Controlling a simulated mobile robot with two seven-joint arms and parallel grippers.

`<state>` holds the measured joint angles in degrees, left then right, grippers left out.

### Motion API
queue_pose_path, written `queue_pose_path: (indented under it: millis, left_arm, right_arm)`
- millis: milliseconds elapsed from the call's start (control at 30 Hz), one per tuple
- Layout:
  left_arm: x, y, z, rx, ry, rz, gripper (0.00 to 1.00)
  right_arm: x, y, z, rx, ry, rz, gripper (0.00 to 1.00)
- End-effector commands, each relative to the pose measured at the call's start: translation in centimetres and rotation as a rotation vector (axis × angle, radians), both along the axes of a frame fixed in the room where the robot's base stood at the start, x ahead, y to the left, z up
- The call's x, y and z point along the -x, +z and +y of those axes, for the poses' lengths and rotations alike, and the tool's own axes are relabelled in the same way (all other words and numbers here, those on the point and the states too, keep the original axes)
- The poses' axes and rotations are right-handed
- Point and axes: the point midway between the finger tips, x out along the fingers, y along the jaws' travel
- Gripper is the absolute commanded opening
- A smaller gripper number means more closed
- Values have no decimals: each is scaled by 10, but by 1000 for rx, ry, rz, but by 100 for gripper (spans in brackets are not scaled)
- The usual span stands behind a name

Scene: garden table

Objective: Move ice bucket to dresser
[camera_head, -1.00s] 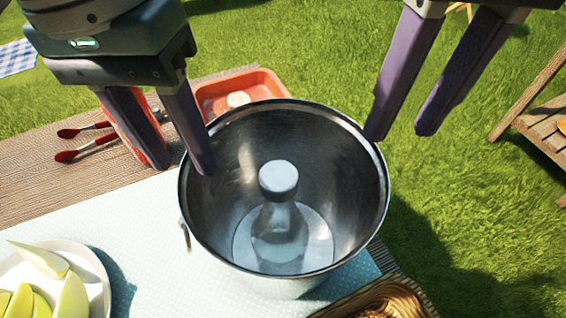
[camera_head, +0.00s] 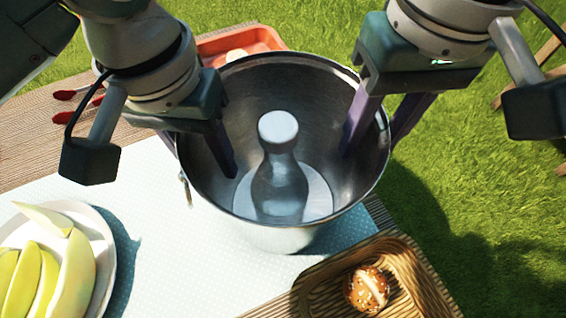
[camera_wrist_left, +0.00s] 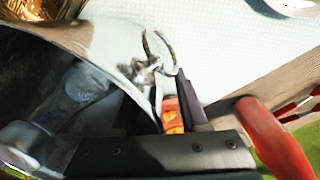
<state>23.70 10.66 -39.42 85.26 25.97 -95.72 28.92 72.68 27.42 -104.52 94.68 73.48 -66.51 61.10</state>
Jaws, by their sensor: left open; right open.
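The steel ice bucket (camera_head: 280,238) stands upright on the pale cloth, with a bottle (camera_head: 279,175) upright inside it. My left gripper (camera_head: 200,160) is open at the bucket's left rim, with one finger inside and the other outside, mostly hidden. My right gripper (camera_head: 372,148) is open across the right rim, one finger inside and one outside. The left wrist view shows the bucket's rim (camera_wrist_left: 85,40) and its ring handle close to my left fingers. Contact with the bucket wall cannot be told. I cannot identify a dresser.
A plate (camera_head: 103,245) of melon slices lies front left. A wooden tray (camera_head: 420,280) with a bread roll (camera_head: 367,289) is at the front right, close to the bucket. A red tray (camera_head: 262,38) and red-tipped tongs (camera_head: 68,94) lie behind. Grass lies beyond the table's right edge.

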Motion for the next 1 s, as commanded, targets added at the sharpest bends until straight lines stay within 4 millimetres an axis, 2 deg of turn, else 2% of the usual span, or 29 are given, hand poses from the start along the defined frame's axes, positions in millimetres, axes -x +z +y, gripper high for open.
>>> queue_pose_path:
  millis: [67,400,433,1000]
  left_arm:
    - [0,0,0,0,0,0,41]
    - [0,0,0,0,0,0,3]
    - [0,0,0,1,0,0,0]
    - [0,1,-1,1,-2,-1,0]
  right_arm:
    - [0,0,0,0,0,0,40]
    - [0,0,0,0,0,0,2]
    - [0,0,0,0,0,0,0]
    - [0,1,1,-3,2,0,0]
